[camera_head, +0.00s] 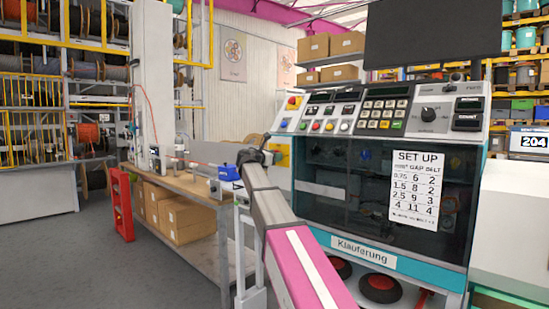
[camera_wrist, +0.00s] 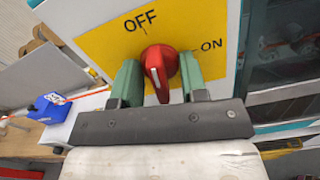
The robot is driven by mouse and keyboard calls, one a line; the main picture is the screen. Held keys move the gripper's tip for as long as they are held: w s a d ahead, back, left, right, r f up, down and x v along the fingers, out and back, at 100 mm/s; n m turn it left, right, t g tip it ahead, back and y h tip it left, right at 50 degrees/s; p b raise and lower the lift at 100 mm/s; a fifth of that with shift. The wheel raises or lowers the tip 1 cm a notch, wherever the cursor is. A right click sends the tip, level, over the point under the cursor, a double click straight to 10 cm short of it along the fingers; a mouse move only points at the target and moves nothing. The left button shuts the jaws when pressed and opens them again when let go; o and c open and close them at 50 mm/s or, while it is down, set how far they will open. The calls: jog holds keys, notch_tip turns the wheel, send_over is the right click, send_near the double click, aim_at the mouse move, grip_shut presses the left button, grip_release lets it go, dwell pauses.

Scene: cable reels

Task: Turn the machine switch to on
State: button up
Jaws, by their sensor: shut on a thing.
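In the wrist view, a red rotary switch (camera_wrist: 160,62) sits on a yellow plate (camera_wrist: 105,48) marked OFF above it and ON to its right. A white line runs along the knob's face, roughly upright in the picture and leaning slightly toward the OFF side. My gripper (camera_wrist: 159,74) has its two green fingers on either side of the knob and is shut on it. In the head view, my gripper (camera_head: 255,156) is at the left side of the machine (camera_head: 385,185); the knob is hidden there.
A workbench (camera_head: 185,184) with a blue device (camera_head: 228,172) stands left of my arm, with cardboard boxes (camera_head: 180,217) beneath it. A red rack (camera_head: 122,204) stands on the floor. The machine's sloped control panel (camera_head: 375,112) is to the right. Open floor lies at the left.

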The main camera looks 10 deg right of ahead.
jog(key=m, duration=0.6)
jog(key=shift+m, duration=0.4)
jog(key=m, duration=0.7)
jog(key=shift+m, duration=0.3)
jog(key=o, duration=0.4)
jog(key=shift+m, duration=0.3)
jog(key=o, duration=0.3)
jog(key=v, duration=0.8)
